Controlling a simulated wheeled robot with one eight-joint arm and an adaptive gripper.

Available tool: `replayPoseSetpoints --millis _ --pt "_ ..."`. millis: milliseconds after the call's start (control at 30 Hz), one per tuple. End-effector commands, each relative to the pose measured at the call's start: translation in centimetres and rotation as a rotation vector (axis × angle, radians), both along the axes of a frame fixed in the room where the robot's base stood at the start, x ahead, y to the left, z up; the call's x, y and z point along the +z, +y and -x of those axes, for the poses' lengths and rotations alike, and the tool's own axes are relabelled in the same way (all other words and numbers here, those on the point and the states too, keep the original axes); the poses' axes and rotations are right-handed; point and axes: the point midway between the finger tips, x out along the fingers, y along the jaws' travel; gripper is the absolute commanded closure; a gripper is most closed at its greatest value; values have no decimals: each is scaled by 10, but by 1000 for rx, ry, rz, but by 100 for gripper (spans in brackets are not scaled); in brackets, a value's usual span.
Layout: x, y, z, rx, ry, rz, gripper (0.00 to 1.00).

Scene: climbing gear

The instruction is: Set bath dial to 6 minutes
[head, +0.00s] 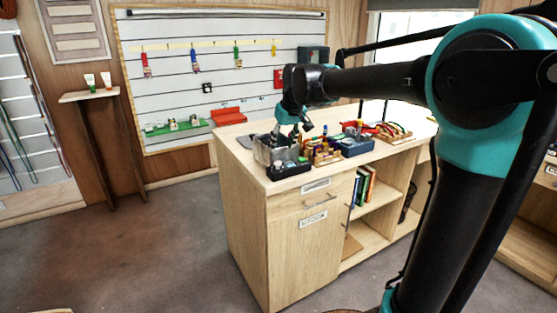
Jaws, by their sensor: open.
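A small grey metallic box (268,152) stands at the left end of the wooden counter and may be the bath. I cannot make out a dial or its minute marks at this size. My gripper (301,128) hangs just above and to the right of the grey box, pointing down. It is open, and I see nothing held in it. My arm reaches in from the right and hides part of the counter's back.
The wooden counter (297,184) also carries a black tray (290,171), a wooden rack (327,157) and a blue bin (357,146). A red tray (228,116) sits behind on the wall board. The floor at the left is clear.

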Motion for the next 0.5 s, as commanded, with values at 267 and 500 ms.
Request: replayPoseSetpoints --millis 267,500 --pt "-48 11 -17 1 0 0 54" --pt "-71 15 -25 0 -1 -1 54"
